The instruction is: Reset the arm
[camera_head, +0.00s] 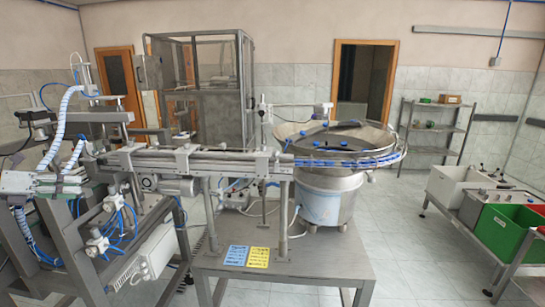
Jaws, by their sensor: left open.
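A dark piece (36,117) at the left edge may be my left gripper. It blends with the machinery behind it, its fingertips are not distinct, and I see nothing held there. My right gripper is not in view. The cap feeder's round metal bowl (338,180) stands on a metal table, with several blue caps (335,142) in its upper dish. A straight metal track (200,160) runs left from the bowl, with a row of blue caps at its bowl end.
The metal table (320,262) carries blue and yellow labels. Pneumatic machinery with blue hoses (115,220) fills the left. A shelf (432,150) stands behind. The floor (415,240) between table and crates is clear.

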